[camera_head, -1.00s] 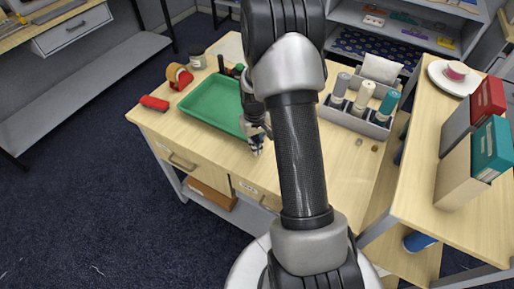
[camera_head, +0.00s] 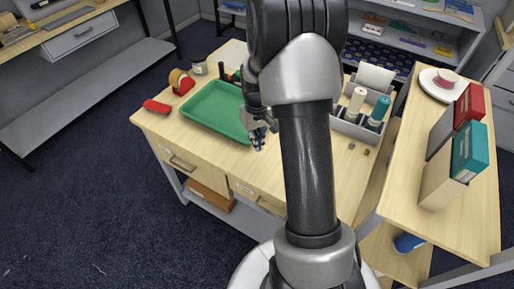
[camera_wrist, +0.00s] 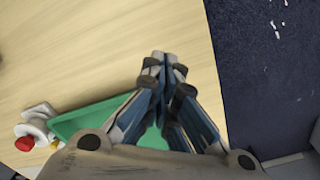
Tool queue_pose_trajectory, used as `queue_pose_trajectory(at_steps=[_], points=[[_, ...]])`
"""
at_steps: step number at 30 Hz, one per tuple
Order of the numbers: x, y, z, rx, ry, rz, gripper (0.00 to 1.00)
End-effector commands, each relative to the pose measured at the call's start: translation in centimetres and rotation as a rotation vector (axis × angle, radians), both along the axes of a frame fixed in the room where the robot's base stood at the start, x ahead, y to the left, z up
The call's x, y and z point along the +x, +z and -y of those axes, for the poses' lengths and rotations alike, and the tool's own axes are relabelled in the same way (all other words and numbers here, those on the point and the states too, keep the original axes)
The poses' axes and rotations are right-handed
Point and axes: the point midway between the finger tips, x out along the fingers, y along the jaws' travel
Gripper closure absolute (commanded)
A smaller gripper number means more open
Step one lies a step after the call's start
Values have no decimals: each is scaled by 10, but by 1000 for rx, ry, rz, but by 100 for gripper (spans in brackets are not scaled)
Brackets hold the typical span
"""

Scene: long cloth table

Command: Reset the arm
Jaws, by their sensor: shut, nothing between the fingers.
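My gripper (camera_head: 258,141) is shut and empty. In the head view it hangs just right of the green tray (camera_head: 196,119), above the wooden table (camera_head: 170,138) near its front edge. In the wrist view my gripper (camera_wrist: 160,62) has its fingertips together over bare wood, and part of the green tray (camera_wrist: 84,122) shows behind the fingers. My arm hides the middle of the table in the head view.
A red object (camera_head: 157,106) and a tape dispenser (camera_head: 182,82) lie left of the tray. A grey caddy with bottles (camera_head: 377,112) stands right of my arm. Binders (camera_head: 468,151) and a white plate (camera_head: 430,77) are on the right-hand table. Floor lies in front.

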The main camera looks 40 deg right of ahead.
Motion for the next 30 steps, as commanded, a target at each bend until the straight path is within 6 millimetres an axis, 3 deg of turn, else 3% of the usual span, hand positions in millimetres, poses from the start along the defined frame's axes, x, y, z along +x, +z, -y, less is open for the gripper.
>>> queue_pose_trajectory(at_steps=[3, 11, 14, 20, 24, 30], points=[[0, 11, 0, 0, 0, 0, 100], [0, 15, -1, 0, 1, 1, 100], [0, 29, -7, -7, 7, 14, 100], [-14, 104, -53, -35, 46, 87, 100], [-42, 158, -94, -51, 79, 150, 100], [-97, 210, -145, -61, 124, 245, 100]])
